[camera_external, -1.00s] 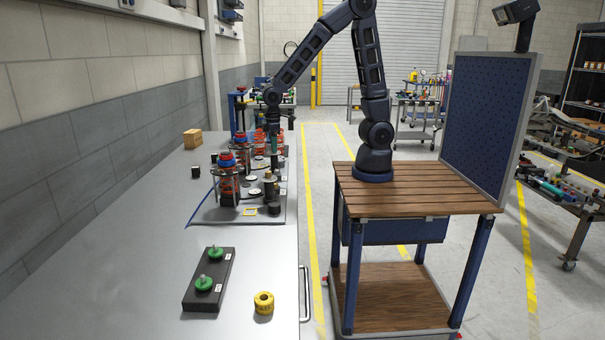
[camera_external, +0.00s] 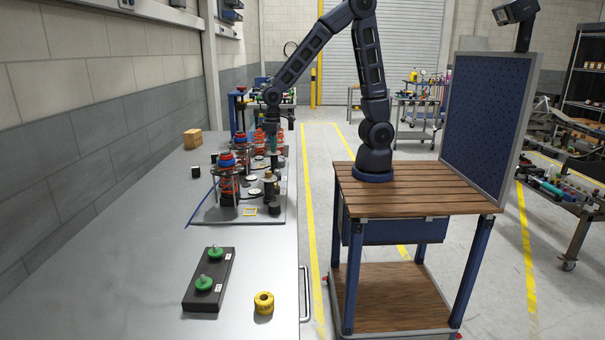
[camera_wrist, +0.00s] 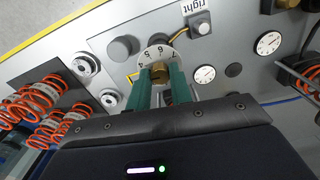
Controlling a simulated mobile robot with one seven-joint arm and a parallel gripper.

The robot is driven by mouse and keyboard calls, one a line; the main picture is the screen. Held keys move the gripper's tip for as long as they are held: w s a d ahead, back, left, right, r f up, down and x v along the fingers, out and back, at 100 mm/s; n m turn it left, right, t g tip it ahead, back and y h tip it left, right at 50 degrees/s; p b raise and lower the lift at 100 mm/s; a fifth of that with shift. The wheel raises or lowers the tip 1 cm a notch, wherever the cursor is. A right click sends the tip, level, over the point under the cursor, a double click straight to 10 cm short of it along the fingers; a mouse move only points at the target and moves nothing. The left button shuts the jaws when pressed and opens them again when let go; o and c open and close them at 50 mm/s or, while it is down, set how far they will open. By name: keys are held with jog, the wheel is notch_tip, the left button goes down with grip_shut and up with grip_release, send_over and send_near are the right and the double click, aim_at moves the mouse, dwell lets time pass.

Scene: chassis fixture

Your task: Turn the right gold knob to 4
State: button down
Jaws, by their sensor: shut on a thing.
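The right gold knob (camera_wrist: 160,71) shows in the wrist view, in front of a white numbered dial (camera_wrist: 153,53). The digits 4, 5, 6 and 7 are readable along the dial's visible arc. The fingers hide part of the dial, and I cannot tell which number the knob points to. In the external view my gripper (camera_external: 273,146) points down at the fixture panel (camera_external: 230,213); the knob is too small to make out there.
Orange-red coil springs (camera_wrist: 33,103) stand left of my gripper in the wrist view. White gauges (camera_wrist: 268,43) sit at right.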

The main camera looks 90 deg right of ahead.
jog(key=shift+m, duration=2.3)
jog(key=c, duration=1.3)
grip_release()
jog(key=shift+o, duration=0.2)
jog(key=shift+r, duration=0.15)
notch_tip(320, 180, up, 11)
jog(key=shift+f, duration=0.2)
